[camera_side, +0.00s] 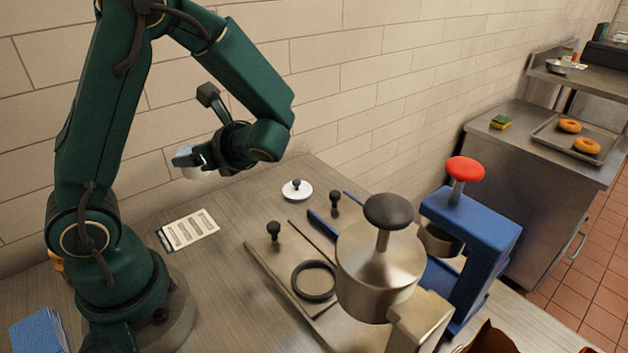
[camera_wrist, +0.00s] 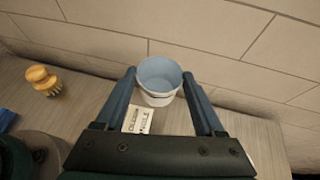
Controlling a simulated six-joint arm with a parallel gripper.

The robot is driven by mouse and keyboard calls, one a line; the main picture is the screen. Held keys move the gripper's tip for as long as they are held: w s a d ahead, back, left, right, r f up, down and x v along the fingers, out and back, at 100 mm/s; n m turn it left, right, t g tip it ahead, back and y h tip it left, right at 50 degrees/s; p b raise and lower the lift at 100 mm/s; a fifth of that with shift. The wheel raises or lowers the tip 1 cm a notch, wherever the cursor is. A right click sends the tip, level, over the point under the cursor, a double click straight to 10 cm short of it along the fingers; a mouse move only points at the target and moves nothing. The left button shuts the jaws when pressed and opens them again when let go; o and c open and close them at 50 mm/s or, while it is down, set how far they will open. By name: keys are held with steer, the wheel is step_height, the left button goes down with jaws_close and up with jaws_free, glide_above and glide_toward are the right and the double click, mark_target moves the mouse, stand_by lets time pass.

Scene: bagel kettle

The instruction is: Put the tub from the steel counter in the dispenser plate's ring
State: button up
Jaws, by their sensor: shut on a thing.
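My gripper (camera_wrist: 160,88) is shut on the tub (camera_wrist: 158,76), a small white cup with a pale blue inside. In the wrist view the tub sits between the two fingertips with its open mouth showing. In the side view my gripper (camera_side: 188,162) holds the tub (camera_side: 191,172) well above the steel counter (camera_side: 215,285), near the tiled wall. The dark ring (camera_side: 314,281) lies on the dispenser plate (camera_side: 272,277), to the right of and below the tub. The ring looks empty.
A steel dispenser with a black knob (camera_side: 388,211) stands right of the ring. A blue press with a red knob (camera_side: 465,169) stands behind it. Small black knobs (camera_side: 273,231) and a white lid (camera_side: 296,191) are near the plate. A printed card (camera_side: 188,230) lies flat on the counter.

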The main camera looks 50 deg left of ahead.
steer(key=shift+s+a+r, duration=0.65)
steer(key=shift+s, duration=0.2)
steer(key=shift+r, duration=0.3)
step_height(320, 180, up, 11)
steer(key=s+d+f+n+g+h, duration=0.2)
steer(key=d+f+n+g+h, duration=0.3)
steer(key=d+n+h, duration=0.25)
steer(key=s+d+f+n+g+h, duration=0.2)
steer(key=d+f+n+g+h, duration=0.35)
steer(key=d+n, duration=0.3)
steer(key=w+d+r+n+t+h, duration=0.9)
steer(key=w+r+n+t+h, duration=0.25)
steer(key=n, duration=0.55)
glide_above(309, 272)
steer(key=shift+m+h, duration=0.3)
steer(key=shift+h, duration=0.15)
step_height(309, 272, down, 17)
steer(key=shift+r, duration=0.1)
steer(key=shift+f, duration=2.3)
